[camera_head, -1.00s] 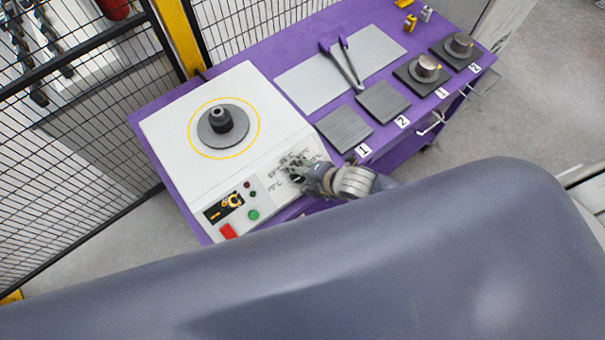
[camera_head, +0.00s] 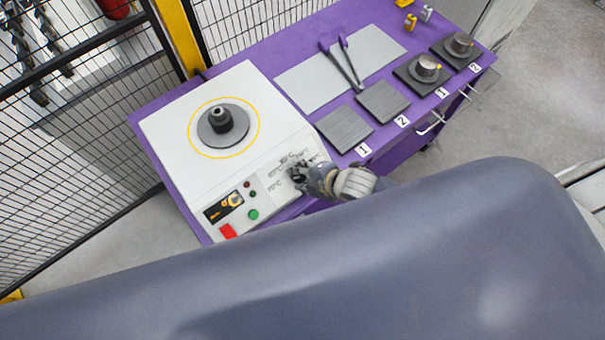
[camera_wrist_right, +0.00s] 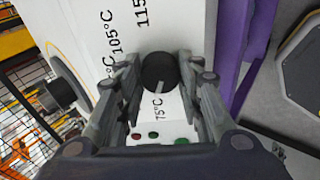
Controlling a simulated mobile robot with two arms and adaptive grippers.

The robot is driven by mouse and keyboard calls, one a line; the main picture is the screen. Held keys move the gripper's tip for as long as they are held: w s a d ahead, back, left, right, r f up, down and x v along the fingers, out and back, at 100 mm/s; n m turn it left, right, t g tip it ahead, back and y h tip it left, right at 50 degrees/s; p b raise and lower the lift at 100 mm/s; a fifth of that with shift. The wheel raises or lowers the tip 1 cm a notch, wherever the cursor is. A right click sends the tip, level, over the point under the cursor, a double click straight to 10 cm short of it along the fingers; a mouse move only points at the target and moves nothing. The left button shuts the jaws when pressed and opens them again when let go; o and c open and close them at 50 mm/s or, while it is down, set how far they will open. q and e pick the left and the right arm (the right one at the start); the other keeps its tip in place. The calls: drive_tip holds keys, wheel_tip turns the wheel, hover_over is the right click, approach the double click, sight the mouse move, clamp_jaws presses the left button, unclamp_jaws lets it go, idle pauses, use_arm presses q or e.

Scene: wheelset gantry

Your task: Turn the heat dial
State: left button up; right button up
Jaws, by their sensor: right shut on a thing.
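The heat dial is a round black knob (camera_wrist_right: 160,72) with a light pointer mark, on the front panel of the white heater (camera_head: 165,130). In the right wrist view the printed marks 75°C, 105°C and 115 show around it, and the pointer lies toward the 75°C side. My right gripper (camera_wrist_right: 160,85) is shut on the dial, with a finger on each side of it. In the head view my right gripper (camera_head: 300,177) is at the panel and hides most of the dial. My left gripper is not in view.
The panel has a display (camera_head: 223,207), a green button (camera_head: 253,215) and a red switch (camera_head: 227,231). A dark spindle (camera_head: 222,124) stands on the heater. Tongs (camera_head: 342,62), grey plates (camera_head: 345,128) and dark pads with metal parts (camera_head: 427,68) lie right on the purple table. A mesh fence (camera_head: 80,110) stands left.

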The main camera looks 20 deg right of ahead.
drive_tip(key=m, duration=0.5)
drive_tip(key=shift+s+f+t, duration=0.1)
drive_tip(key=shift+t, duration=0.2)
drive_tip(key=shift+m, duration=0.3)
drive_tip(key=o, duration=1.1)
drive_tip(key=v, duration=1.2)
